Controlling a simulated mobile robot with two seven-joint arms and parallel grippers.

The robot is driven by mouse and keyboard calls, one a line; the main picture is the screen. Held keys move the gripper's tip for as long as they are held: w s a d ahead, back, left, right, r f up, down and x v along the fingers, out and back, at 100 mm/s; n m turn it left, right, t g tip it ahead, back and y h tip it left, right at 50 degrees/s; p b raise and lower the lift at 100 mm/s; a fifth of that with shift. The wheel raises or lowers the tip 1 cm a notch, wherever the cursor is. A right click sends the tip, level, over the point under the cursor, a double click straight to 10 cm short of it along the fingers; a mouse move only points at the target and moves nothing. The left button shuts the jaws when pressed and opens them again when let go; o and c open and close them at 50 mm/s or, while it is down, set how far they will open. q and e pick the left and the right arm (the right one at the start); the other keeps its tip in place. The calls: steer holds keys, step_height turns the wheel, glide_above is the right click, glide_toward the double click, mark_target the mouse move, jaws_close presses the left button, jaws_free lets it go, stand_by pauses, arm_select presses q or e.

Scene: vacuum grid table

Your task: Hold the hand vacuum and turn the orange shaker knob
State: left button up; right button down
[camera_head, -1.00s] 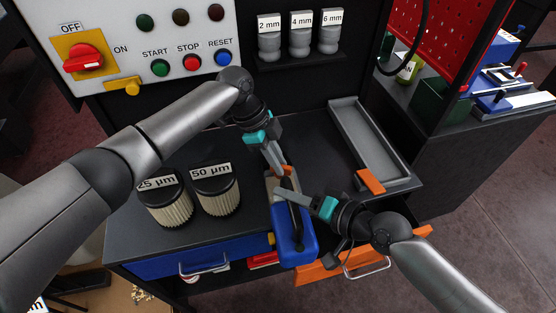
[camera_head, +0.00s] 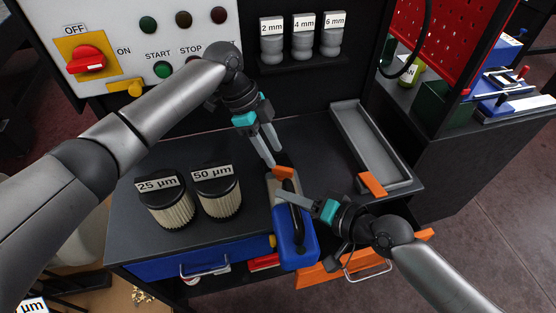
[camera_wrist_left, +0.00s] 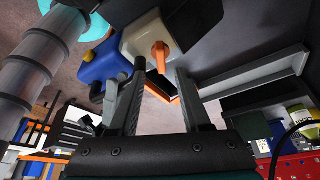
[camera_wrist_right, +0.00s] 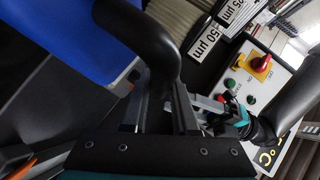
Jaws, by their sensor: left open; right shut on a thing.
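The hand vacuum has a blue body (camera_head: 297,248), a black handle and a pale front section. It is at the table's front edge, with the orange knob (camera_head: 284,172) on the pale section. My right gripper (camera_head: 300,200) is shut on the black handle (camera_wrist_right: 148,45); the contact is partly hidden. My left gripper (camera_head: 272,158) is open just above and behind the knob, apart from it. In the left wrist view the orange knob (camera_wrist_left: 160,55) shows just beyond and between the open fingers.
Two filter jars (camera_head: 217,192) stand left of the vacuum. A grey tray (camera_head: 372,145) with an orange end lies to the right. The control panel (camera_head: 110,50) and a shelf of labelled pots (camera_head: 303,42) are behind. An orange drawer (camera_head: 320,272) stands open below.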

arm_select(q)
steer(key=v, duration=0.6)
steer(key=shift+a+r, duration=0.2)
steer(key=shift+r, duration=0.15)
stand_by(0.4)
arm_select(e)
steer(key=c, duration=0.6)
jaws_free()
steer(key=v, duration=1.2)
arm_select(q)
steer(key=shift+f, duration=0.1)
arm_select(e)
steer(key=shift+s, duration=0.1)
